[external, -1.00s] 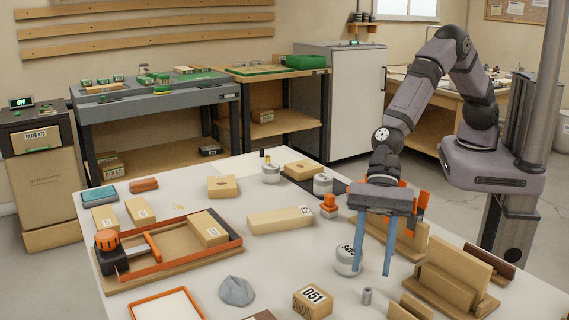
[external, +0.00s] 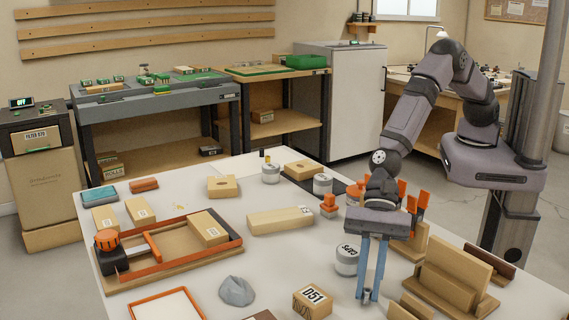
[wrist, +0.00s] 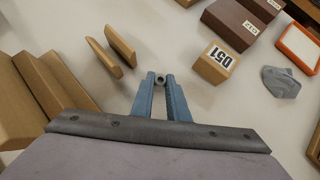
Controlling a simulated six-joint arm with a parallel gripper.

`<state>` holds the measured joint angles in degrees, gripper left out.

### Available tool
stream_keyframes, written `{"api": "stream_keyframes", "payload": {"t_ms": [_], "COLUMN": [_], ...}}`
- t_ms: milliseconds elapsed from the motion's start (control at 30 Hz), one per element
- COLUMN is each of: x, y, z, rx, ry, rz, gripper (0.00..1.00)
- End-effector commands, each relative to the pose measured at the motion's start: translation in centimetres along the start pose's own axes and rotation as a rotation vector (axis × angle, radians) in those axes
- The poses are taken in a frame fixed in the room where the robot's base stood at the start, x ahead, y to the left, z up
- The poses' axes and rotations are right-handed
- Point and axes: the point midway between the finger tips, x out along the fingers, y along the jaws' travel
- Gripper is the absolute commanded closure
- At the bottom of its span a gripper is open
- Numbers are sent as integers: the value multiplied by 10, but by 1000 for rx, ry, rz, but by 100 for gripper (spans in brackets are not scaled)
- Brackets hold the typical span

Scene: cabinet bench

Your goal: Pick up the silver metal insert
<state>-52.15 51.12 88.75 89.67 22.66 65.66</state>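The silver metal insert (wrist: 160,79) is a small grey cylinder with a dark hole in its top. In the wrist view it stands upright between the tips of my gripper (wrist: 161,77), with a finger against each side. In the external view my gripper (external: 368,297) points straight down at the front of the table, its two blue fingers close together around the insert (external: 367,294). The insert is mostly hidden there by the fingers. I see no clear gap between it and the tabletop.
A wooden block marked D51 (external: 312,301) stands just left of my gripper. A white round container marked CAPS (external: 346,260) is behind it. Wooden holders with upright boards (external: 450,275) are to the right. Bare white tabletop (external: 270,265) lies further left.

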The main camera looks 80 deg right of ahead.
Motion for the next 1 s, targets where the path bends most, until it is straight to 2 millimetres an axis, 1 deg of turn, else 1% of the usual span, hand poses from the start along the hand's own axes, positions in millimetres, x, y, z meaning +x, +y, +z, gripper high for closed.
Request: {"api": "stream_keyframes", "payload": {"t_ms": [267, 433, 567, 800, 1000], "x": [0, -6, -18, -47, -65], "y": [0, 0, 0, 0, 0], "z": [0, 6, 19, 48, 65], "rx": [0, 0, -2, -3, -1], "ry": [0, -1, -3, -2, -2], "rz": [0, 0, -1, -1, 0], "gripper": [100, 100, 100, 100, 100]}}
